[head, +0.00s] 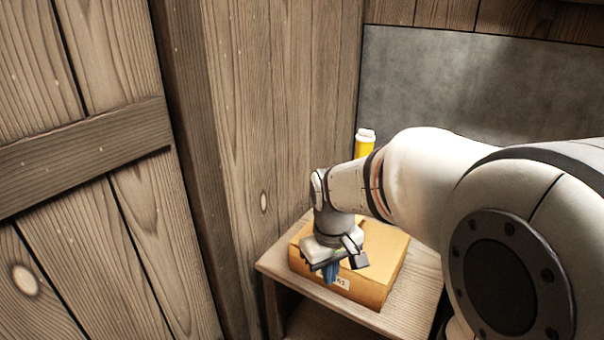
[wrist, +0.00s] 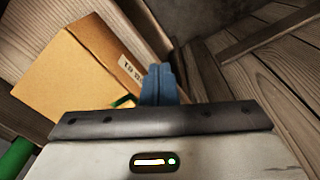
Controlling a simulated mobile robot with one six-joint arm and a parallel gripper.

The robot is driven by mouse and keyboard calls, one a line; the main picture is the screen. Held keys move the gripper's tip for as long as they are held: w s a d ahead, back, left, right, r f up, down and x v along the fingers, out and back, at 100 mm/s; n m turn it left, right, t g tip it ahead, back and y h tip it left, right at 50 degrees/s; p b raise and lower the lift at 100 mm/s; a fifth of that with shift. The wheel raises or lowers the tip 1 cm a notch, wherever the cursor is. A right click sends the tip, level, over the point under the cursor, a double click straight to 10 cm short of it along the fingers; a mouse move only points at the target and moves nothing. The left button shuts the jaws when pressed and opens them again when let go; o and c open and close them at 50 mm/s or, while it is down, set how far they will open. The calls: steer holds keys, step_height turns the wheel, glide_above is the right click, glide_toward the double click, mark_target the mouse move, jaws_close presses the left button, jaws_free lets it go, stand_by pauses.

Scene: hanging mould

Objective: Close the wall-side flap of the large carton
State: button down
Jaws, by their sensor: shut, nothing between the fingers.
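The orange-brown carton (head: 385,270) sits on a small wooden stand in the head view, a white label on its front side. My gripper (head: 331,273) is shut and empty, its blue fingertips pointing down by the carton's front edge. My wrist hides much of the carton's top, so I cannot make out the wall-side flap or its state. In the wrist view the carton (wrist: 60,75) fills the upper left, and my blue fingers (wrist: 160,85) stand beside its labelled side. I cannot tell whether they touch it.
The wooden stand (head: 275,265) stands close to a plank wall (head: 285,110). A yellow bottle with a white cap (head: 364,145) stands behind the carton. A grey panel (head: 450,85) covers the back wall. A green thing (wrist: 14,158) shows at the wrist view's lower left.

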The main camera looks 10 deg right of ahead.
steer(key=w+d+r+n+g+p, duration=0.1)
steer(key=w+d+r+n+p, duration=0.25)
steer(key=w+r+p, duration=0.35)
steer(key=w+d+r+n+p, duration=0.3)
steer(key=w+d+r+p, duration=0.15)
steer(key=w+p, duration=0.5)
steer(key=shift+m, duration=0.25)
steer(key=f, duration=0.9)
steer(key=s+f, duration=0.1)
steer(key=f, duration=0.3)
steer(key=shift+d+f+b, duration=0.2)
steer(key=shift+d+b, duration=0.2)
